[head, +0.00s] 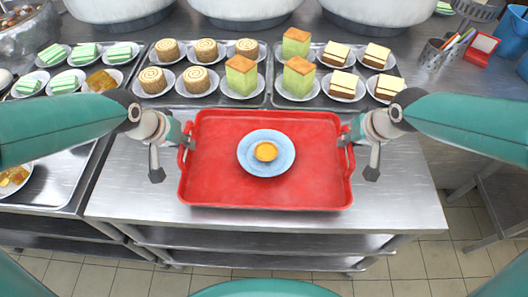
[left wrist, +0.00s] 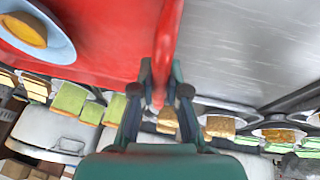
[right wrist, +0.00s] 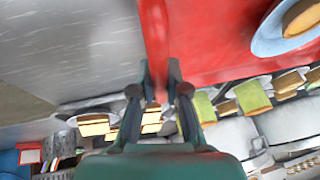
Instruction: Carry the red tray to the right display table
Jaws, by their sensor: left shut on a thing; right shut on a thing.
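The red tray (head: 228,186) is at the middle of the head view, over the steel table in front of me; I cannot tell whether it touches the top. A light blue plate (head: 283,166) with a small yellow-orange pastry (head: 266,152) sits on it. My left gripper (head: 185,145) is shut on the tray's left side; the left wrist view shows its fingers (left wrist: 160,85) closed on the red rim. My right gripper (head: 346,143) is shut on the tray's right side, and the right wrist view shows its fingers (right wrist: 158,85) on the rim.
The steel table (head: 405,195) has bare room on both sides of the tray. Behind it stand metal trays of plated cakes, with green cakes (head: 241,75) and rolls (head: 153,80). Large pots (head: 245,8) stand at the back. Another steel surface (head: 508,198) is at the right edge, beyond a floor gap.

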